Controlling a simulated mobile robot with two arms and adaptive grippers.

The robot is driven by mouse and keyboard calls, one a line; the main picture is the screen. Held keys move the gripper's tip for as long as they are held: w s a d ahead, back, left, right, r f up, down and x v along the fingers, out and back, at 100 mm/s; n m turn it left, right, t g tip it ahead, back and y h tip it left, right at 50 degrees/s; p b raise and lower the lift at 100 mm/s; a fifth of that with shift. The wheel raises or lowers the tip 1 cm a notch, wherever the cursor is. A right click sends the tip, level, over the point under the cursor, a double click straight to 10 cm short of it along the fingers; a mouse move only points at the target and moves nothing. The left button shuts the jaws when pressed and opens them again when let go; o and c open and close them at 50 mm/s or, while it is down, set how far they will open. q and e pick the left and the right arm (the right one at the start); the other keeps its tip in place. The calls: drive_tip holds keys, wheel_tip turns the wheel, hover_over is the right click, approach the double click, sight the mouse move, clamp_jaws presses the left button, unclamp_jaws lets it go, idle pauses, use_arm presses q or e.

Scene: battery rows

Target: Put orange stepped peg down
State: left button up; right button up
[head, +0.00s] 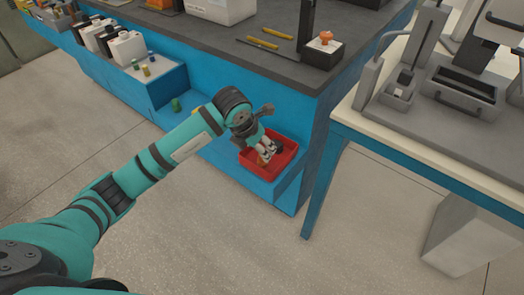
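My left gripper (266,149) points down into a red tray (290,161) on the low blue shelf. A small orange-tan piece, which looks like the orange stepped peg (263,159), shows at its fingertips, and the fingers appear closed on it. The fingers hide part of the piece, and I cannot tell whether it touches the tray floor. My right gripper is not in view.
The blue bench (300,115) rises behind the tray. A black box with an orange knob (326,37) stands on its top. A white-topped table (350,116) stands at the right. Small cylinders (146,70) stand on the left ledge.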

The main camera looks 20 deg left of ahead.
use_arm(q)
drive_tip(key=v, duration=0.6)
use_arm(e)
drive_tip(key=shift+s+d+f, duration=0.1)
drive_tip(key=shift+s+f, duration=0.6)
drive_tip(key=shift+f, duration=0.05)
